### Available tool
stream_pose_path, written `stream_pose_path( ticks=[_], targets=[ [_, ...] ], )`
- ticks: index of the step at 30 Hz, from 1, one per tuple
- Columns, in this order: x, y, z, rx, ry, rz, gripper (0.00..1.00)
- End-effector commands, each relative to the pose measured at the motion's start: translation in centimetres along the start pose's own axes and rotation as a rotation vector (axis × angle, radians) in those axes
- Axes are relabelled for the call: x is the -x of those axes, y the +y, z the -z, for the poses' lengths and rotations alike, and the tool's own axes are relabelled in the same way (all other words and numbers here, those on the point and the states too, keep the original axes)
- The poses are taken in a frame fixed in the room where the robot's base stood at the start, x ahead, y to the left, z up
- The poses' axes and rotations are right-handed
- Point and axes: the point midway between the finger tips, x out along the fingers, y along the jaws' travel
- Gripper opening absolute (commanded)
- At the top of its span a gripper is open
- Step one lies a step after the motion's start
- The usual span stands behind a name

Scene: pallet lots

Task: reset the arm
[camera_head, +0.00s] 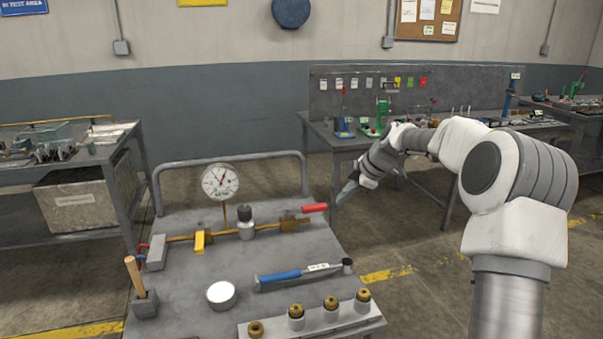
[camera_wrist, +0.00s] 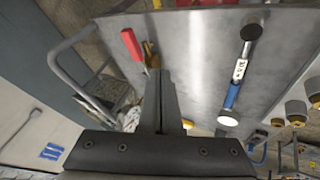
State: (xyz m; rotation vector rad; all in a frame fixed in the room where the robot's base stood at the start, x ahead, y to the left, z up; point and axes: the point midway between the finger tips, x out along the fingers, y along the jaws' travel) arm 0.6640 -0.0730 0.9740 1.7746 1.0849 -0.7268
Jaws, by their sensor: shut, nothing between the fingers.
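My arm reaches in from the right of the head view and bends down toward the cart's back right corner. My gripper (camera_head: 346,193) is shut and empty, held up in the air beside the rail of the grey cart (camera_head: 215,258). In the wrist view my gripper's fingers (camera_wrist: 160,76) lie together, with nothing between them. The cart top (camera_wrist: 195,45) shows beyond them. The red handle (camera_head: 315,208) of the pipe assembly is near the gripper in the head view; it also shows left of the fingers in the wrist view (camera_wrist: 131,46).
The cart carries a dial gauge (camera_head: 220,182), a yellow-handled valve (camera_head: 200,241), a blue-handled tool (camera_head: 282,275), a white round disc (camera_head: 221,293) and several brass fittings (camera_head: 296,311). Workbenches stand behind (camera_head: 335,133) and at left (camera_head: 135,133). Floor is open between the cart and the back bench.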

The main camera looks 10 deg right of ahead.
Motion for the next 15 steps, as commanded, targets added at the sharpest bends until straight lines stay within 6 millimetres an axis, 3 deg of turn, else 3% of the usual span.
stream_pose_path(
  ticks=[1,6,15],
  targets=[
    [0.8,-0.7,1.6,-0.012,-0.020,0.008,0.00],
    [3.6,-4.3,6.0,-0.130,-0.110,0.029,0.00],
    [9.5,-11.9,11.0,-0.388,-0.252,-0.019,0.00]
  ],
)
